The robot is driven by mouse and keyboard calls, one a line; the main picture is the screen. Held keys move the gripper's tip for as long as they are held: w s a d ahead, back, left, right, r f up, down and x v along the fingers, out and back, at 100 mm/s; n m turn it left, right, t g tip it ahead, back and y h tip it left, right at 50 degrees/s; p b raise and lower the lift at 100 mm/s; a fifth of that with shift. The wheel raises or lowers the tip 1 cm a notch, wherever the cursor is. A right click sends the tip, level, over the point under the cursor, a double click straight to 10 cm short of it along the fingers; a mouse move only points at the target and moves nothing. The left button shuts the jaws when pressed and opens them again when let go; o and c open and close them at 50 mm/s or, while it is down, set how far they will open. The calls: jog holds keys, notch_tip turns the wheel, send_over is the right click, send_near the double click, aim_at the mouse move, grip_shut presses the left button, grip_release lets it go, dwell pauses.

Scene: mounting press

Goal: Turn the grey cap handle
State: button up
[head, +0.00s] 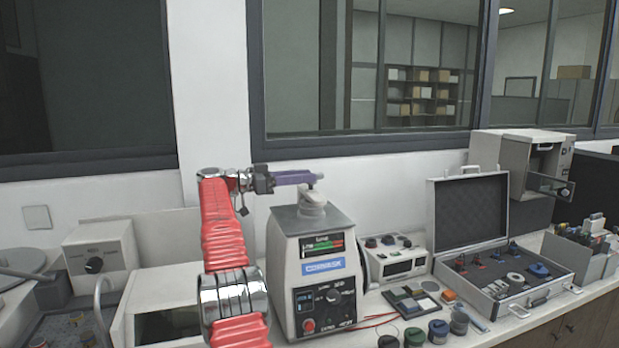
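The mounting press (318,262) stands on the bench in the middle of the head view, with a small display and a control panel on its front. Its round grey cap (312,208) sits on top. A small grey piece of the cap handle (318,177) shows above the cap, at the tip of my gripper. My red arm rises left of the press and my gripper (308,178) reaches right from it, level, with long purple fingers above the cap. The fingers overlap the handle in this view. I cannot tell whether they touch it or are closed on it.
An open case (470,215) with small parts stands right of the press. A grey box with a dial (100,250) stands at left. The wall is behind.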

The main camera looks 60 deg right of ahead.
jog(key=v, duration=1.1)
dwell(0.3)
